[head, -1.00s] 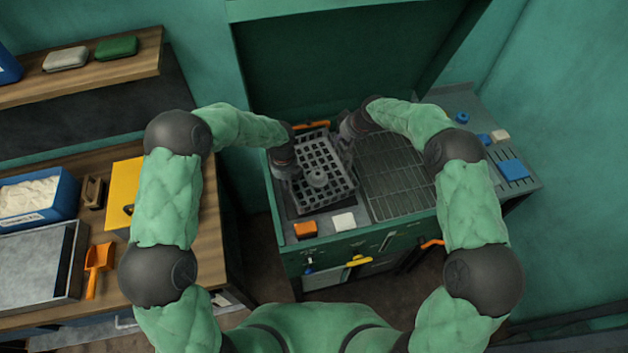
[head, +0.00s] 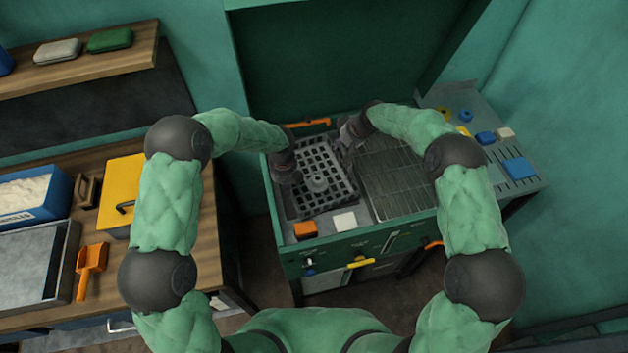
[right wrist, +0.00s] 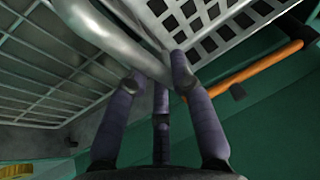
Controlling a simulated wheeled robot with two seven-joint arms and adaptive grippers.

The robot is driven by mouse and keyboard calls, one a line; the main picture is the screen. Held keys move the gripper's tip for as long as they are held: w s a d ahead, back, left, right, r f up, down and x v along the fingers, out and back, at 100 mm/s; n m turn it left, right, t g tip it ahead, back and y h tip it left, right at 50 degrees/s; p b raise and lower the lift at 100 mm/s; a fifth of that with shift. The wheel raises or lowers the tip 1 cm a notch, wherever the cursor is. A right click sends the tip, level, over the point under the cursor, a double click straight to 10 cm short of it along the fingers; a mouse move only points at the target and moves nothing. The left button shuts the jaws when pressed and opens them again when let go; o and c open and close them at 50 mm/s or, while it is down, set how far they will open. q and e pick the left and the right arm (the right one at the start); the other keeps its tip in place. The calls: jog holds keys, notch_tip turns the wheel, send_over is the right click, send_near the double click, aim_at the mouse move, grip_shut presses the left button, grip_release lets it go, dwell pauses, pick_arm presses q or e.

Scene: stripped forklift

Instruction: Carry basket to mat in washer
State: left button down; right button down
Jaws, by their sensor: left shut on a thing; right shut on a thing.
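The grey grid basket (head: 322,180) is over the left part of the green washer (head: 385,237), with a round grey part inside it. My left gripper (head: 287,172) is at the basket's left side and my right gripper (head: 348,140) at its right upper side; both are shut on it. The right wrist view shows the fingers (right wrist: 165,85) closed at a grey tubular handle (right wrist: 125,40) beside the basket's slotted wall (right wrist: 215,30). The left fingertips are too small to make out. Whether the basket touches the surface below is unclear. I cannot make out a mat under it.
A wire rack (head: 385,180) fills the washer's right part. An orange block (head: 305,229) and a white block (head: 344,221) sit at its front edge. An orange bar (head: 307,124) is at the back. A side shelf (head: 500,160) holds small blue and yellow items.

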pick_arm(q)
jog(key=c, duration=1.6)
grip_release()
jog(key=shift+w+d+r, duration=0.1)
jog(key=shift+w+d, duration=0.05)
jog(key=shift+w, duration=0.15)
jog(key=shift+c, duration=0.2)
pick_arm(e)
jog(key=c, duration=1.3)
grip_release()
jog(key=shift+s+a+f, duration=0.25)
jog(key=shift+s+f, duration=0.15)
jog(key=shift+f, duration=0.1)
pick_arm(q)
jog(key=shift+o, duration=1.3)
pick_arm(e)
jog(key=shift+o, duration=1.1)
jog(key=shift+r, duration=0.1)
pick_arm(q)
jog(key=shift+s, duration=0.15)
pick_arm(e)
jog(key=shift+w+d+r, duration=0.15)
jog(key=shift+w, duration=0.05)
